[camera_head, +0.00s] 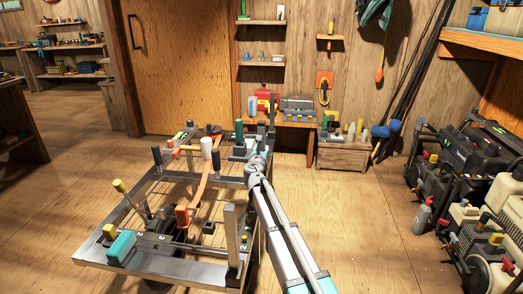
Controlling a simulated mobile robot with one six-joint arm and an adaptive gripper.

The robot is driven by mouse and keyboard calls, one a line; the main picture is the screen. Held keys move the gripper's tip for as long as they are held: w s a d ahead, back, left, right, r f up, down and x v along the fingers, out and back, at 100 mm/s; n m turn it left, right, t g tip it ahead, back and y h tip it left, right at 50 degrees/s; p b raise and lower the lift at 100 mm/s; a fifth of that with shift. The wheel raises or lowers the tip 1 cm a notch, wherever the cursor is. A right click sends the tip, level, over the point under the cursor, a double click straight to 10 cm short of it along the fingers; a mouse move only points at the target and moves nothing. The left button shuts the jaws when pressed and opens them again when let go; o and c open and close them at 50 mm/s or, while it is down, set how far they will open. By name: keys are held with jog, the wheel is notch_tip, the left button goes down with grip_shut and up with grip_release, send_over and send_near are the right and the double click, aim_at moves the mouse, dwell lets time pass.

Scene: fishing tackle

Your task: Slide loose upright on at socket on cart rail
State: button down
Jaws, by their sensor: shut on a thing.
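The cart (90,249) is a low metal frame with rails, standing left of my arm. Its near rail carries dark sockets (150,239) with small white number marks. A pale upright (230,228) stands near the cart's right front corner. Short dark uprights (157,158) stand farther back. My gripper (257,161) is over the cart's back right side, seen from behind and small. A thin dark upright (271,112) rises just beyond it and appears to be in its grip. The contact and the upright's lower end are hidden by my gripper and arm.
An orange-handled tool (182,214), a teal block (121,247) and a white cylinder (207,147) are on the cart. A crate (342,154) and shelves stand at the back wall. Machines and jugs (468,150) fill the right side. Floor on the left is clear.

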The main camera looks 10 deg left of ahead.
jog(key=shift+f+b, duration=0.45)
jog(key=shift+f, duration=0.05)
jog(key=shift+c, duration=1.3)
grip_release()
jog(key=s, duration=1.2)
jog(key=shift+a, duration=0.25)
